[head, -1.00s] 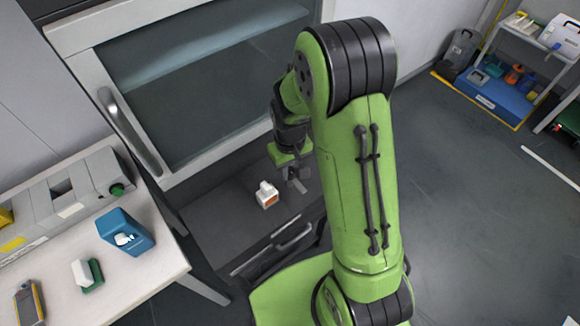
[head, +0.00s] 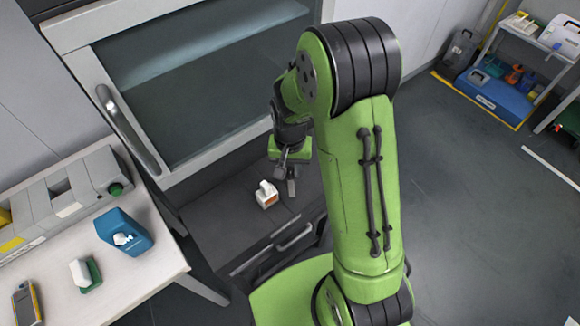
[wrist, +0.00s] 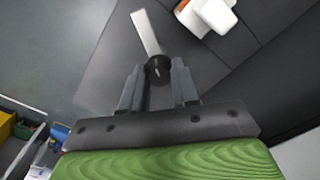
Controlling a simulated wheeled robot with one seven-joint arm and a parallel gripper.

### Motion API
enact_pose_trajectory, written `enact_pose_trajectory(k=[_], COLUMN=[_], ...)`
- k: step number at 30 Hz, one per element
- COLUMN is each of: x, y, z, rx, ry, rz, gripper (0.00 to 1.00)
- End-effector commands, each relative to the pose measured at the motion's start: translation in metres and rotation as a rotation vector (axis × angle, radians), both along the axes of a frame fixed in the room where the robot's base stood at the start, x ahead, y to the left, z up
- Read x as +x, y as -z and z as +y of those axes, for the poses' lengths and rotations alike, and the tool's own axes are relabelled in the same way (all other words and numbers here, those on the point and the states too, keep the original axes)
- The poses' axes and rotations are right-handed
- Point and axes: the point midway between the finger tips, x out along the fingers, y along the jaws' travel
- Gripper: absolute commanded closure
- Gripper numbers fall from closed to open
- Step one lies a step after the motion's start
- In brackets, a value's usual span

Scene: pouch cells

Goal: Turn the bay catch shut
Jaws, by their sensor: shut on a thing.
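The bay catch shows in the wrist view as a flat pale lever (wrist: 148,32) on a dark round hub (wrist: 158,69). My gripper (wrist: 157,85) has its two grey fingers on either side of the hub and is shut on the catch. In the head view my gripper (head: 287,170) reaches down over the dark bay surface (head: 225,215), and the catch's pale lever (head: 291,188) shows just below the fingers. A white block with an orange label (head: 266,195) stands to the left of the catch; the wrist view shows it at the top (wrist: 212,14). The fingers partly hide the hub.
A cabinet with a glass door (head: 200,80) and a long handle (head: 128,130) rises behind the bay. At left a white table (head: 150,280) holds a blue container (head: 124,232) and other items. A shelf (head: 540,50) stands far right; the floor between is mostly clear.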

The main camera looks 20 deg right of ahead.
Motion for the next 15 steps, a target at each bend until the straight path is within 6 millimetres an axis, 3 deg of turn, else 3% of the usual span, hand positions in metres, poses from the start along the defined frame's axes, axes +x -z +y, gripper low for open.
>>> enact_pose_trajectory(k=[15], x=[0.0003], y=[-0.0003], z=[0.0001], rx=[0.001], ry=[0.488], rz=[-0.002], gripper=[1.0])
